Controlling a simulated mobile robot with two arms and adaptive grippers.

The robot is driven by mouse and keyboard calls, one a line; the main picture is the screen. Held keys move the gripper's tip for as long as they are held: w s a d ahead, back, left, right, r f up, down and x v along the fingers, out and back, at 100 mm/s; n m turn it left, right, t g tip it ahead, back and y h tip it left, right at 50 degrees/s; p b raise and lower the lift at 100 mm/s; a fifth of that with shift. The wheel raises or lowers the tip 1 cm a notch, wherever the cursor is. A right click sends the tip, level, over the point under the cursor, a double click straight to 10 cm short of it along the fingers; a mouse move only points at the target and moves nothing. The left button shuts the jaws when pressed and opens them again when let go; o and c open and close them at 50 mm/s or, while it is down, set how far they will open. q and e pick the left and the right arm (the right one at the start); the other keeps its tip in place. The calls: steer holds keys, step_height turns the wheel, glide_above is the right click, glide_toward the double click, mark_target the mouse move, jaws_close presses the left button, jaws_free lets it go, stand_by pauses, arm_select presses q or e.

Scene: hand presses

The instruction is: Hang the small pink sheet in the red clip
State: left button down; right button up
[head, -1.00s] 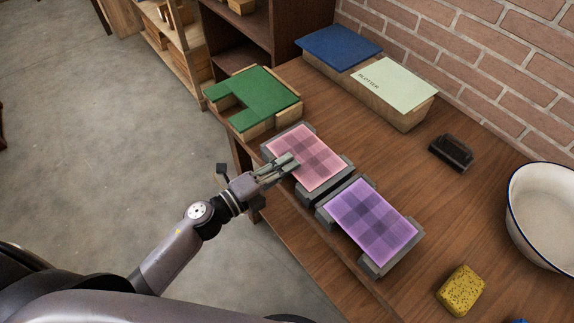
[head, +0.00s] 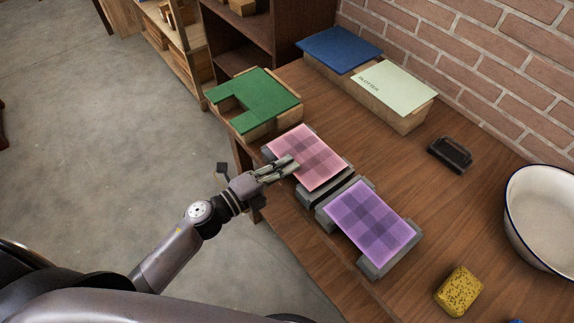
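The pink checked sheet (head: 316,163) lies flat on a grey block stand (head: 327,193) near the table's left edge. My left gripper (head: 294,164) is at the sheet's left edge, its fingers overlapping that edge in the head view. I cannot tell whether the fingers are shut on the sheet or only beside it. No red clip is in view. My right gripper is not in view.
A purple checked sheet (head: 372,219) lies on a similar stand in front. A green-topped block (head: 262,97), blue and pale green boards (head: 394,86), a dark brush-like object (head: 451,154), a white basin (head: 545,215) and a yellow sponge (head: 458,291) stand around.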

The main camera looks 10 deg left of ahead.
arm_select(q)
step_height(320, 180, up, 2)
steer(key=shift+r+p, duration=0.1)
steer(key=shift+p, duration=0.45)
steer(key=r+v, duration=0.2)
steer(key=v, duration=2)
steer(key=shift+r, duration=0.35)
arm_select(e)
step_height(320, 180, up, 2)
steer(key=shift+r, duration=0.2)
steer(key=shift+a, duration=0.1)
